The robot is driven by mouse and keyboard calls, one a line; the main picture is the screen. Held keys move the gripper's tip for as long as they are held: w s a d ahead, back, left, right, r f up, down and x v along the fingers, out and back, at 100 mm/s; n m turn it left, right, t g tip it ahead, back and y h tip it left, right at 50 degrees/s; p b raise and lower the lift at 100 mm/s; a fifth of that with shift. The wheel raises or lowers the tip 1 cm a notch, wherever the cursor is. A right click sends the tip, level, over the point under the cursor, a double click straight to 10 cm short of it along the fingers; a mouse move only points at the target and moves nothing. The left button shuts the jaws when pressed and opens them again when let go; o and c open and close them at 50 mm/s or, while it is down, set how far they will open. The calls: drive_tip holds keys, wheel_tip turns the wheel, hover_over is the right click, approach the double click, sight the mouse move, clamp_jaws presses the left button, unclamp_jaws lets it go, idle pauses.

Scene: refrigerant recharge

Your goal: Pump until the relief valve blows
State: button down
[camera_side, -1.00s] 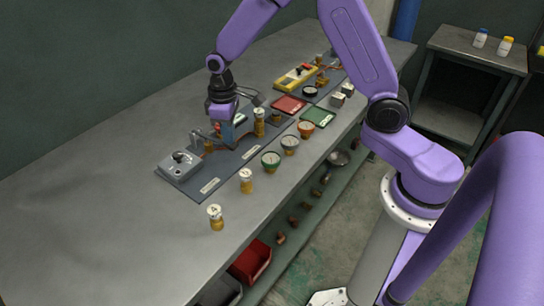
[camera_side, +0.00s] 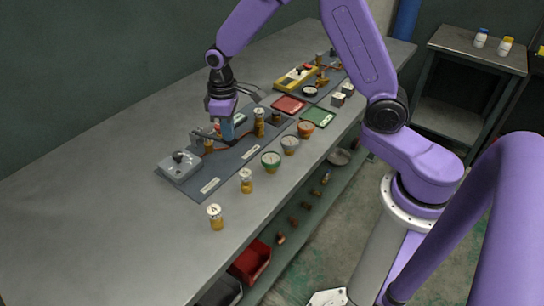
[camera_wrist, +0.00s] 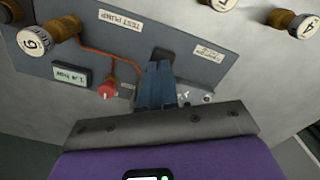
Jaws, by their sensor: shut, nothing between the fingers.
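My gripper (camera_side: 228,138) is over the grey board in the side view, with its blue fingers pointing down. In the wrist view the fingers (camera_wrist: 157,85) are together, with nothing between them. They reach a dark bar or pad (camera_wrist: 160,54) on the board marked TEST PUMP (camera_wrist: 120,20); I cannot tell whether they touch it. A small display (camera_wrist: 70,75) reads about 1.4 bar. A red-capped fitting (camera_wrist: 106,90) sits beside it, joined to a copper pipe. A brass fitting with a round white face (camera_wrist: 35,38) stands at the upper left. Which part is the relief valve is unclear.
The near left bench is clear.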

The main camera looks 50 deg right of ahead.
drive_tip(key=shift+r, duration=0.95)
drive_tip(key=shift+f, duration=0.1)
drive_tip(key=shift+f, duration=2.55)
drive_tip(key=shift+r, duration=2.65)
drive_tip(key=shift+f, duration=0.1)
